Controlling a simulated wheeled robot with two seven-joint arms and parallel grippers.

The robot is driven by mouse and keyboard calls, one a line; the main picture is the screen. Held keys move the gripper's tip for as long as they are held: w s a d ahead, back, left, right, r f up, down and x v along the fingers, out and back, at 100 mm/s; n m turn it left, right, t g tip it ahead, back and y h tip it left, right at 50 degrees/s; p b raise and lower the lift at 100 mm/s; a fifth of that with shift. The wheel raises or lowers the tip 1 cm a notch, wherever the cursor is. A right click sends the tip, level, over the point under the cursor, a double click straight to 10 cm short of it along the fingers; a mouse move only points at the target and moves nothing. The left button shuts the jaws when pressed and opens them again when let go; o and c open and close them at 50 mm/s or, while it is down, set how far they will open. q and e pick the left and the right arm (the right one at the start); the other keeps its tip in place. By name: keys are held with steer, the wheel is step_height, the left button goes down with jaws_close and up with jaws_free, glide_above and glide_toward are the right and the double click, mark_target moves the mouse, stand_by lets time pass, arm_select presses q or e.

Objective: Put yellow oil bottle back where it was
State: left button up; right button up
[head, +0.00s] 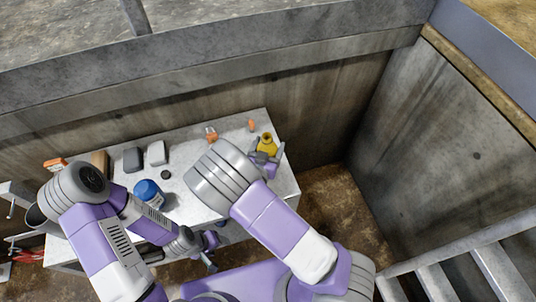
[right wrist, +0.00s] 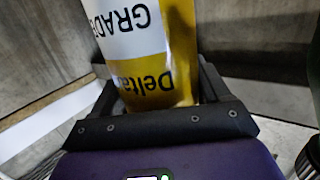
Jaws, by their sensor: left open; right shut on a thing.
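The yellow oil bottle (head: 267,142) is at the back right end of the white table (head: 285,185). My right gripper (head: 265,158) is shut on it. In the right wrist view the bottle (right wrist: 150,45), with its white and yellow label, is between the two dark fingers of the right gripper (right wrist: 158,98). I cannot tell whether its base touches the table, since the gripper hides it. My left gripper (head: 208,252) is open and empty, low in front of the table's near edge.
A blue container (head: 148,192), two grey blocks (head: 132,159) (head: 157,152) and a small black disc (head: 165,175) stand left of my right arm. Orange items (head: 211,134) (head: 251,124) lie near the back edge. A concrete wall (head: 440,150) is at the right.

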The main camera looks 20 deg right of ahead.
steer(key=shift+w+f+b, duration=0.1)
steer(key=shift+f+b, duration=0.3)
steer(key=shift+f, duration=1.45)
steer(key=shift+f, duration=0.15)
steer(key=o, duration=1.3)
steer(key=shift+o, duration=0.2)
steer(key=shift+s+a+r, duration=0.1)
steer(key=shift+s+r, duration=0.1)
steer(key=v, duration=1.1)
steer(key=shift+s+a+p, duration=0.15)
steer(key=shift+s+p, duration=0.15)
steer(key=shift+p, duration=0.05)
